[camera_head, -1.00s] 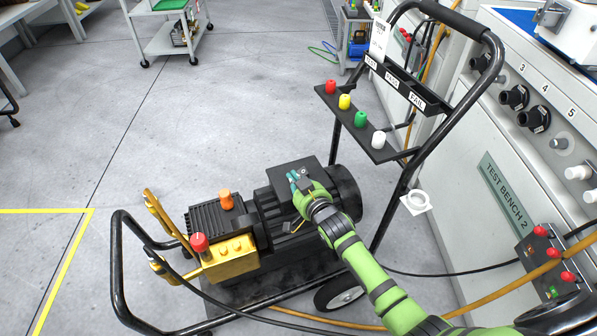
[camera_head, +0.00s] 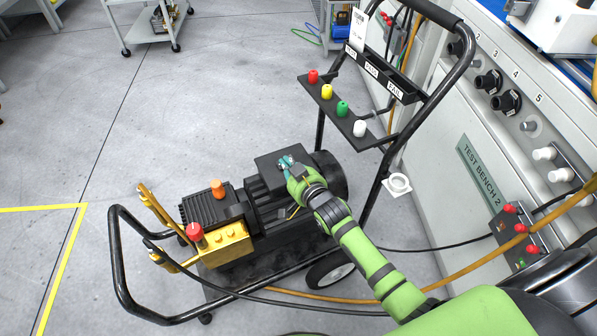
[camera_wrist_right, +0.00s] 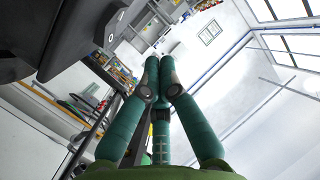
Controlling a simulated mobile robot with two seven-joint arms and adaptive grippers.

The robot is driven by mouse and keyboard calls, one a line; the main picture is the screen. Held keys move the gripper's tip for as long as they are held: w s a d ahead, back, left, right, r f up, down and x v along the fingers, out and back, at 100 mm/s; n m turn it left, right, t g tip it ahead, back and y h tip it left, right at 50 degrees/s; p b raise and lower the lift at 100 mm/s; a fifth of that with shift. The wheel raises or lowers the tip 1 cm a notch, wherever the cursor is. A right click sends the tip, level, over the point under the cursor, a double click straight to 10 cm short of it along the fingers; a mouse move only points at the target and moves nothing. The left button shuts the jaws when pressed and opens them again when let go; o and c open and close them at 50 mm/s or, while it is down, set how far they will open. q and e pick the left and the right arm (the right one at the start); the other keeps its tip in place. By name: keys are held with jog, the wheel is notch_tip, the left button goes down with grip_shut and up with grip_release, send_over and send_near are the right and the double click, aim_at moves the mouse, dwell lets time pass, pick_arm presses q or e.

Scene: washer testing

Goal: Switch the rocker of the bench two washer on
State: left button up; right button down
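The bench two washer (camera_head: 218,240) is a black and yellow pump unit on a black tube-frame cart, beside the panel marked TEST BENCH 2 (camera_head: 478,170). My right gripper (camera_head: 286,162) is at the black box (camera_head: 268,158) on top of the motor. In the right wrist view its teal fingers (camera_wrist_right: 161,62) are drawn together at the tips, with nothing seen between them. The dark box edge (camera_wrist_right: 75,30) lies left of the fingertips there. A small dark piece with a pale mark (camera_wrist_right: 110,35) is on it, perhaps the rocker; its position is unclear. My left gripper is out of view.
The cart's handle frame (camera_head: 452,85) rises behind, with a shelf of coloured knobs (camera_head: 335,107). A red knob (camera_head: 194,231) and an orange cap (camera_head: 217,188) stand on the washer. Hoses run across the floor to the bench.

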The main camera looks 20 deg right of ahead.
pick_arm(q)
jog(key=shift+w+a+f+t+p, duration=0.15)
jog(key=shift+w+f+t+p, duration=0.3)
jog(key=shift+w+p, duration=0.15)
pick_arm(e)
jog(key=v, duration=0.6)
jog(key=shift+s+r, duration=0.15)
jog(key=shift+s, duration=0.15)
jog(key=shift+a, duration=0.1)
